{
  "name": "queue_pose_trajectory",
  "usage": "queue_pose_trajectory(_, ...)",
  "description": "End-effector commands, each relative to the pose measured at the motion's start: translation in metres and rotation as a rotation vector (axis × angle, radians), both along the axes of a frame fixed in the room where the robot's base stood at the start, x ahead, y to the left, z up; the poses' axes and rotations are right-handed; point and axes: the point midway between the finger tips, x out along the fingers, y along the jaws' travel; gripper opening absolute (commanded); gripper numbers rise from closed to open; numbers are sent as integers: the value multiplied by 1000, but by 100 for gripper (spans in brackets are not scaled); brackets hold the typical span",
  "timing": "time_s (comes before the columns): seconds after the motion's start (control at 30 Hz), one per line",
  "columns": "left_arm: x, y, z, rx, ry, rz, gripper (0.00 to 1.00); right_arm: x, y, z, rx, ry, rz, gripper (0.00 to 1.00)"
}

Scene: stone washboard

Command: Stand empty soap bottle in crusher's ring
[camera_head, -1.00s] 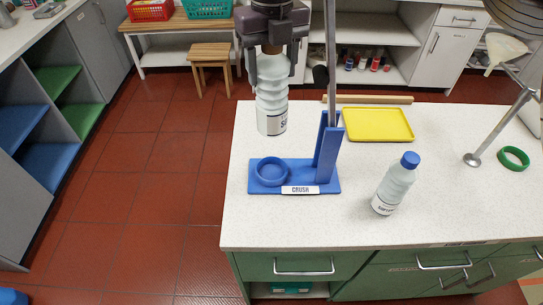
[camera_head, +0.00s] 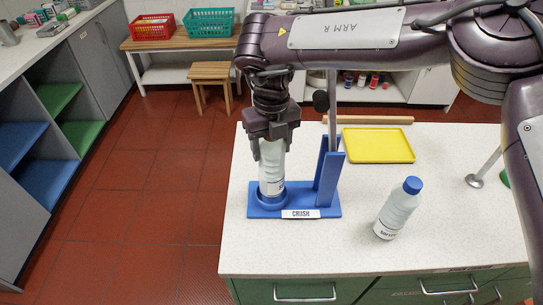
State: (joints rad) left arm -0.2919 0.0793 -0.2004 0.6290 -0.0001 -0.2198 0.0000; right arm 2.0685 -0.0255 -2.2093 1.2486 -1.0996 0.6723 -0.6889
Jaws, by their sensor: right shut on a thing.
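The empty soap bottle (camera_head: 271,172), pale and ribbed with a white label, stands upright with its base at the ring (camera_head: 270,203) of the blue crusher (camera_head: 322,212). The bottle hides much of the ring, and its base appears to be inside it. My right gripper (camera_head: 271,150) comes from above and is shut on the bottle's upper part, hiding its top. The crusher's blue post (camera_head: 328,170) stands just right of the bottle. My left gripper is not in view.
A second bottle with a blue cap (camera_head: 398,208) stands on the white counter (camera_head: 300,255) to the right. A yellow tray (camera_head: 376,146) and a wooden bar (camera_head: 375,119) lie behind. My right arm crosses the top of the view.

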Motion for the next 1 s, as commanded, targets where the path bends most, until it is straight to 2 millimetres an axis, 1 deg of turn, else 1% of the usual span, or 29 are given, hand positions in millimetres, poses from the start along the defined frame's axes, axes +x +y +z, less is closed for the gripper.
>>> queue_pose_trajectory(0.03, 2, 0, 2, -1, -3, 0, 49, -1, 0, -4, -1, 3, 0, 24)
queue_pose_trajectory(0.13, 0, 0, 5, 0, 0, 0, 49, -1, 0, -15, -1, 3, 1, 24)
queue_pose_trajectory(0.3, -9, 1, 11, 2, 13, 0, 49, -1, 0, -39, -1, 3, 0, 24)
queue_pose_trajectory(0.4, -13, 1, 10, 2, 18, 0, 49, 0, 0, -43, -1, 0, 0, 24)
queue_pose_trajectory(0.57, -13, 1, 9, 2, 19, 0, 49, 0, 0, -43, -1, 0, 0, 24)
queue_pose_trajectory(0.7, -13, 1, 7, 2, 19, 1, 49, 0, 0, -47, 0, 1, 0, 24)
queue_pose_trajectory(0.73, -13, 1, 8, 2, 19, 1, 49, 0, 0, -46, 0, 0, 0, 60)
queue_pose_trajectory(0.87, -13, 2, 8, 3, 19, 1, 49, 0, 0, -46, 0, 1, 0, 77)
queue_pose_trajectory(1.0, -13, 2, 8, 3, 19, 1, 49, 0, 0, -46, 0, 1, 0, 78)
